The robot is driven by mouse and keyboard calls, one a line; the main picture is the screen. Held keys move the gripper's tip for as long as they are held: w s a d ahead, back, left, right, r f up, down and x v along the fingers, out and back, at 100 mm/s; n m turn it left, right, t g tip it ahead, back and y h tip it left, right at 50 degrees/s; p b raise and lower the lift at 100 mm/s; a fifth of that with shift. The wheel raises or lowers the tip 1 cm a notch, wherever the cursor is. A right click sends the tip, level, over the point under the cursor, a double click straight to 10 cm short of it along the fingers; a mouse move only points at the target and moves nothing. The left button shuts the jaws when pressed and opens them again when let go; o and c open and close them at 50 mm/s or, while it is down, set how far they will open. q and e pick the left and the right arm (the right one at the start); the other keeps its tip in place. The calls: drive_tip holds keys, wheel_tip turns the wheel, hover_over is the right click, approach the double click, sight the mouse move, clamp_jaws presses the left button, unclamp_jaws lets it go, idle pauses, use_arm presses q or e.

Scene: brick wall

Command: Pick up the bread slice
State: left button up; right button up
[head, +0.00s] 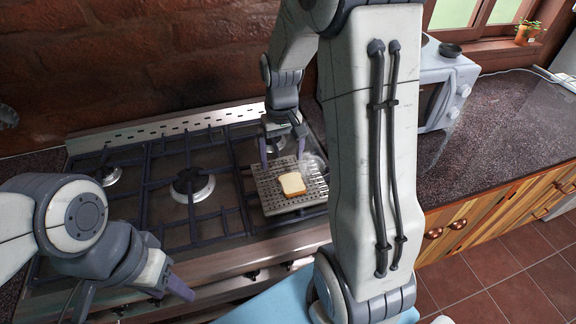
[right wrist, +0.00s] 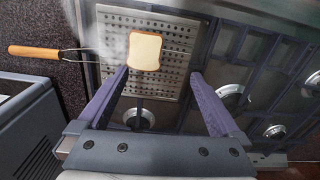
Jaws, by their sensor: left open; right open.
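The bread slice (head: 291,184), pale with a brown crust, lies flat on a perforated metal toaster plate (head: 271,202) on the stove's right burner. In the right wrist view the bread slice (right wrist: 144,51) lies just beyond the fingertips, nearer the left finger. My right gripper (head: 283,158) is open and empty, behind the bread slice and apart from it; it also shows in the right wrist view (right wrist: 160,72). My left gripper (head: 132,302) is open and empty at the lower left, in front of the stove and far from the bread slice.
The gas stove (head: 160,222) has raised dark grates and several burners. A wooden-handled wire (right wrist: 36,52) extends from the plate in the right wrist view. A microwave (head: 447,90) stands on the dark counter (head: 500,130) at right. Faint smoke hangs near the plate.

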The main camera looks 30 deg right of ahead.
sight(292, 182)
drive_tip(key=shift+m, duration=0.4)
drive_tip(key=d+f, duration=0.1)
drive_tip(key=f, duration=0.1)
drive_tip(key=d+f+p, duration=0.1)
drive_tip(key=d+f, duration=0.1)
drive_tip(key=shift+w+d+f, duration=0.1)
drive_tip(key=shift+f, duration=0.1)
drive_tip(key=f+p, duration=0.2)
drive_tip(key=f, duration=0.3)
drive_tip(key=shift+s+f, duration=0.15)
drive_tip(key=shift+s, duration=0.05)
drive_tip(key=shift+f, duration=0.4)
use_arm(q)
wheel_tip(292, 182, up, 4)
drive_tip(key=shift+f, duration=0.2)
use_arm(e)
drive_tip(key=c, duration=1.2)
drive_tip(key=shift+r, duration=0.1)
